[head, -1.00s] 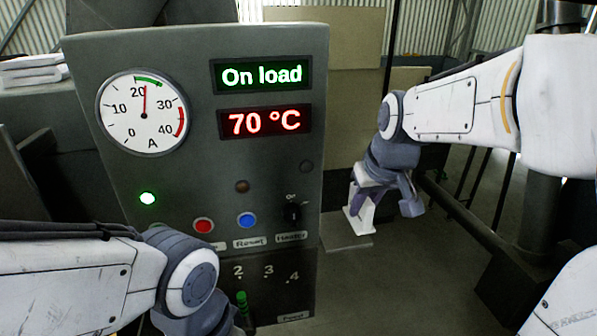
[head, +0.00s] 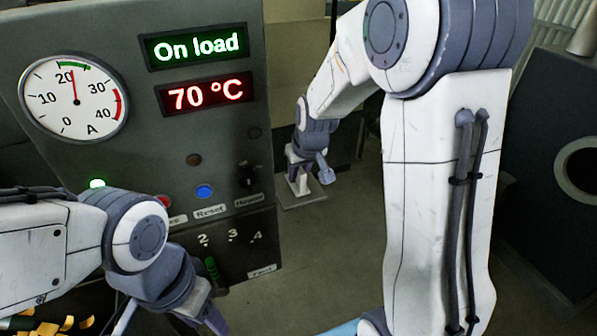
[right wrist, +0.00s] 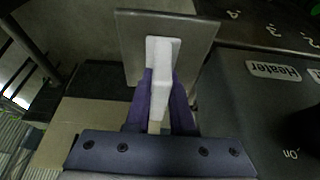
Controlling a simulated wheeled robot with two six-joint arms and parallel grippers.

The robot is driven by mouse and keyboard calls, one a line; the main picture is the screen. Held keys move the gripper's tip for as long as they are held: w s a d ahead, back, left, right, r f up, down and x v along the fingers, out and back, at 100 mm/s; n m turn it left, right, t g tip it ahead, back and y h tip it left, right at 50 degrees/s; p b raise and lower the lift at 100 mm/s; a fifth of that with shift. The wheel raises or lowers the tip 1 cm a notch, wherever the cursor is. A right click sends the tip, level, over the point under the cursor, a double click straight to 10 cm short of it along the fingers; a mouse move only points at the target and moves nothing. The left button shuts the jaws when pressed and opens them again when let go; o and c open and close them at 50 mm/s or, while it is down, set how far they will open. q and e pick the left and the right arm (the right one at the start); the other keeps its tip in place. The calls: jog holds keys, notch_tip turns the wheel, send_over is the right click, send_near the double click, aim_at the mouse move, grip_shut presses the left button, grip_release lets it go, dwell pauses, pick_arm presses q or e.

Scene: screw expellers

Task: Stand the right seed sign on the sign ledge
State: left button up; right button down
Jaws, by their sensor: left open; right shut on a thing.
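My left gripper (head: 204,318) is open at the bottom of the head view, partly cut off.
The grey control cabinet (head: 140,130) with dial, displays and buttons stands left of the ledge. A green handle (head: 211,268) sits on its lower panel, near my left arm. A dark machine (head: 545,170) with a round opening stands at the right. Floor below the ledge is clear.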

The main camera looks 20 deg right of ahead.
jog(key=shift+f, duration=0.2)
jog(key=c, duration=0.8)
grip_release()
jog(key=shift+r, duration=0.1)
